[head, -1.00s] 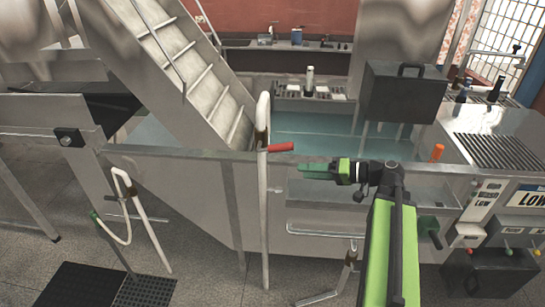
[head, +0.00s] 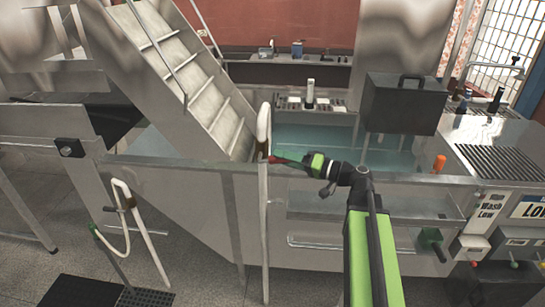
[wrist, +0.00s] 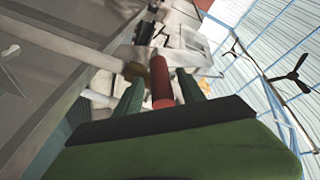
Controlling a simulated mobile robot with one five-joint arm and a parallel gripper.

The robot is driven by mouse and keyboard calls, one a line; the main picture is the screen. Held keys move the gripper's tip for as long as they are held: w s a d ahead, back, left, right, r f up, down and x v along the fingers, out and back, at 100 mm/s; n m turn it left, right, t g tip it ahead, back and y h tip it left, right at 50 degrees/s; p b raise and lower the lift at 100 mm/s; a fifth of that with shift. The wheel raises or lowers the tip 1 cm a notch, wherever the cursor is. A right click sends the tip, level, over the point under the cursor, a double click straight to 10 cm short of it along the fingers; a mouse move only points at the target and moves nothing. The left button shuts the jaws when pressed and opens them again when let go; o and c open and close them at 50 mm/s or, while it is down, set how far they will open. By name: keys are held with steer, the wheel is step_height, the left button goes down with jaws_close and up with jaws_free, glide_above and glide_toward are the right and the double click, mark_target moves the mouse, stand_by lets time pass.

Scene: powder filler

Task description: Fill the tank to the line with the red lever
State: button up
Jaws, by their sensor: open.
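The red lever (wrist: 161,82) sticks out from a brown fitting on a white upright pipe (head: 264,210). In the wrist view it lies between the two fingers of my gripper (wrist: 160,92), which are open on either side of it. In the head view my gripper (head: 290,160) reaches the lever from the right and hides most of it; a bit of red shows at the fingertips. The tank (head: 400,160) behind the rail holds blue-green liquid. I cannot make out the fill line.
A metal stair (head: 185,80) rises behind the pipe at the left. A dark box (head: 403,103) with a handle stands above the tank. An orange handle (head: 439,163) and a ribbed metal counter (head: 500,150) are at the right. A second, bent white pipe (head: 150,235) stands at the lower left.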

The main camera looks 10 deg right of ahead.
steer(key=shift+x, duration=1.55)
jaws_close()
